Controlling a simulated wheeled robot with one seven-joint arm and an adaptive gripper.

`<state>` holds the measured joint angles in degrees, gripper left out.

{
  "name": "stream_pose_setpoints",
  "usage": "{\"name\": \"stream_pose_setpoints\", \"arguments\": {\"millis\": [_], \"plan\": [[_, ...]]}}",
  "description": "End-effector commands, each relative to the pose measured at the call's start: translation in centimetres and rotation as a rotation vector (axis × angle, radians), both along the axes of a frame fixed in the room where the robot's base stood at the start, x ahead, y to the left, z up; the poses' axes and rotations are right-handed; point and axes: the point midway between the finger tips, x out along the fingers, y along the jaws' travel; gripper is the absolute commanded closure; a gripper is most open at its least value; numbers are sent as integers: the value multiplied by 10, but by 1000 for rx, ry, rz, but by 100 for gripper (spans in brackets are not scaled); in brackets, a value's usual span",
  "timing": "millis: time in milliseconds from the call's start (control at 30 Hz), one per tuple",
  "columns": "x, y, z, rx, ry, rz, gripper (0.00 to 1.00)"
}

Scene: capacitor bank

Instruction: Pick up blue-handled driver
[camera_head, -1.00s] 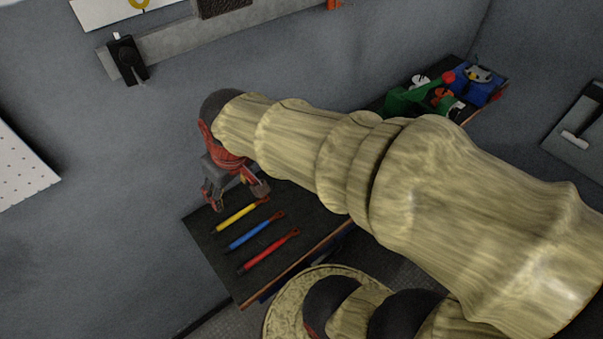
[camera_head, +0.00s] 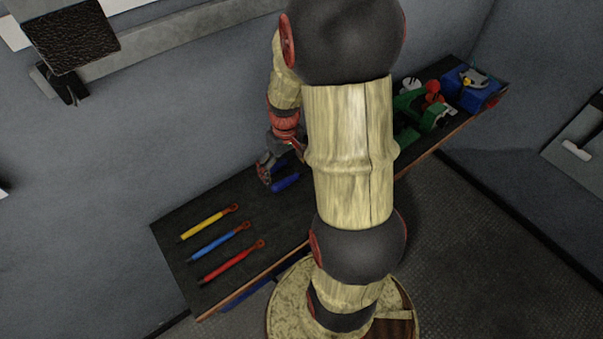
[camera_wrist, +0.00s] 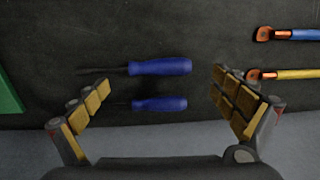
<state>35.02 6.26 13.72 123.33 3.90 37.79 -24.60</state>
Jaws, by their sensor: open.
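Two blue-handled drivers lie side by side on the dark bench top in the wrist view: an upper driver (camera_wrist: 160,67) and a lower driver (camera_wrist: 159,104). Their dark shafts point left and blend into the bench. My gripper (camera_wrist: 157,88) is open, with its fingers on either side of the drivers in the picture and nothing between the pads visibly held. In the head view one blue handle (camera_head: 287,182) shows beside my gripper (camera_head: 275,170); the other is not clearly visible there and my arm covers part of the bench.
The bench (camera_head: 180,215) also holds a yellow tool (camera_head: 208,223), a blue tool (camera_head: 219,242) and a red tool (camera_head: 231,262), each with an orange-red end. Green items (camera_head: 408,112) and a blue box (camera_head: 470,95) stand at the far right. A wall is behind the bench.

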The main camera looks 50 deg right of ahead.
Motion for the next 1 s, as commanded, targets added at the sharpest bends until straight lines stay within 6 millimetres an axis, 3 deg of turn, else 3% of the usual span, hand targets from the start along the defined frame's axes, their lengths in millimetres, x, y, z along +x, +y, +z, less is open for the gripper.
{"name": "stream_pose_setpoints", "arguments": {"millis": [400,667,1000], "plan": [[5,0,-49,1,1,0,3],[6,0,-50,-1,-2,0,4],[6,0,-50,0,-1,0,23]]}}
